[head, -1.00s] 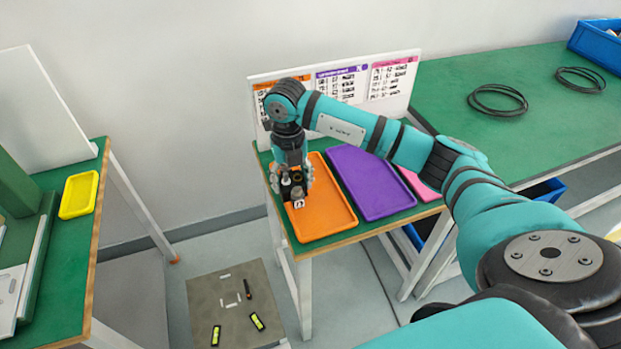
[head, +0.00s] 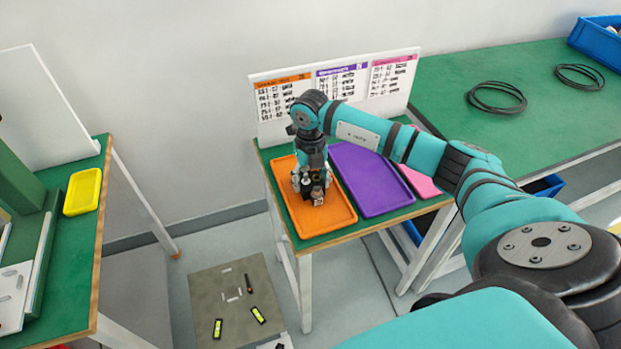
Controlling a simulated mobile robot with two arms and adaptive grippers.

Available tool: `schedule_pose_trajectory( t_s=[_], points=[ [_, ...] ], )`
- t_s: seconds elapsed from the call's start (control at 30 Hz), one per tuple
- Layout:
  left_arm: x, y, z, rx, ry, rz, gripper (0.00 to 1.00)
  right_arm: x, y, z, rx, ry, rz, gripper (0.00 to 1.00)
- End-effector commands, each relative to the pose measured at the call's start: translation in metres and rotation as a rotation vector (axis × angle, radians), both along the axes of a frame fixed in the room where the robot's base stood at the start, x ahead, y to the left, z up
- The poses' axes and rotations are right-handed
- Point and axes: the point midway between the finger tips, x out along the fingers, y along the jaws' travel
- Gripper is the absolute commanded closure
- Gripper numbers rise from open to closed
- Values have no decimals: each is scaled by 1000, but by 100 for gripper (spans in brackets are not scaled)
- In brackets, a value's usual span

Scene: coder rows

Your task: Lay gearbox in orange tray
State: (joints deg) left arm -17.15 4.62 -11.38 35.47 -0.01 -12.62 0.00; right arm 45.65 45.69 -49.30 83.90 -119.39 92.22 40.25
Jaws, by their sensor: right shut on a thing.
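The orange tray (head: 325,222) lies on the small green table, at the left of the tray row. My right gripper (head: 312,186) points down over the middle of the orange tray. It is shut on the gearbox (head: 318,197), a small dark and metallic piece that is partly hidden by the fingers. The gearbox is inside the tray's outline, low over its floor; I cannot tell whether it touches. My left gripper is not in view.
A purple tray (head: 371,183) and a pink tray (head: 417,181) lie to the right of the orange one. A labelled white board (head: 340,92) stands behind them. A yellow tray (head: 83,191) is on the left table. Black cable coils (head: 497,97) lie on the right bench.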

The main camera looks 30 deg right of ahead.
Motion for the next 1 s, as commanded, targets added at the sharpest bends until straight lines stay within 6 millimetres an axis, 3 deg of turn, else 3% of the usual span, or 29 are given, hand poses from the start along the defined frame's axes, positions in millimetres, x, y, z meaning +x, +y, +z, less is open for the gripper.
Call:
schedule_pose_trajectory(
  t_s=[0.03, 0.2, 0.57, 0.67, 1.0],
  points=[
    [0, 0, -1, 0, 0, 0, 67, 0, 0, -1, 0, 0, 0, 42],
    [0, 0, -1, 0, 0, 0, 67, 0, 0, -1, 0, 0, -1, 21],
    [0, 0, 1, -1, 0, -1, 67, 1, 0, 5, 0, -2, -1, 21],
    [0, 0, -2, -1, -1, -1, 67, 1, -1, 19, -1, -5, 0, 21],
    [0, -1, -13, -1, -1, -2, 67, 2, -1, 90, -1, -5, -1, 21]
  ],
)
